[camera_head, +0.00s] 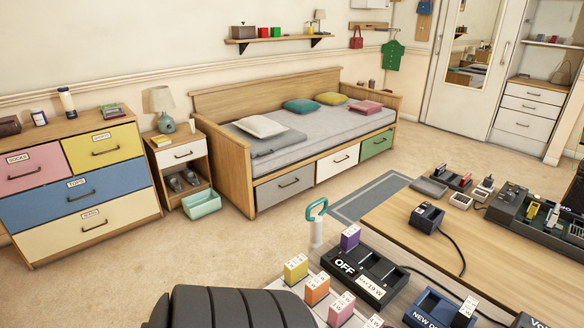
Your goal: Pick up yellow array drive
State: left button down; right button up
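The yellow array drive (296,268) is a small upright yellow block with a white label on top. It stands at the near left of the wooden desk (400,237), on a pale surface, at the far end of a row. An orange drive (316,288) and a pink drive (341,308) follow it toward the bottom edge. A purple drive (350,238) sits at the black dock marked OFF (365,274), behind and to the right of the yellow one. Neither gripper is in view.
A dark ribbed shape (225,308) fills the bottom centre, left of the drives. A blue dock (438,308) stands right of the OFF dock, and a teal-handled object (317,222) stands behind the yellow drive. Cables cross the desk. A bed (225,165) stands beyond open carpet.

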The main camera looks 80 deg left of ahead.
aim_at(296, 270)
jog(key=u, duration=0.45)
jog(key=k+j+u, duration=0.1)
jog(key=u, duration=0.85)
jog(key=j+u, duration=0.15)
jog(key=u, duration=0.3)
jog(key=k, duration=0.05)
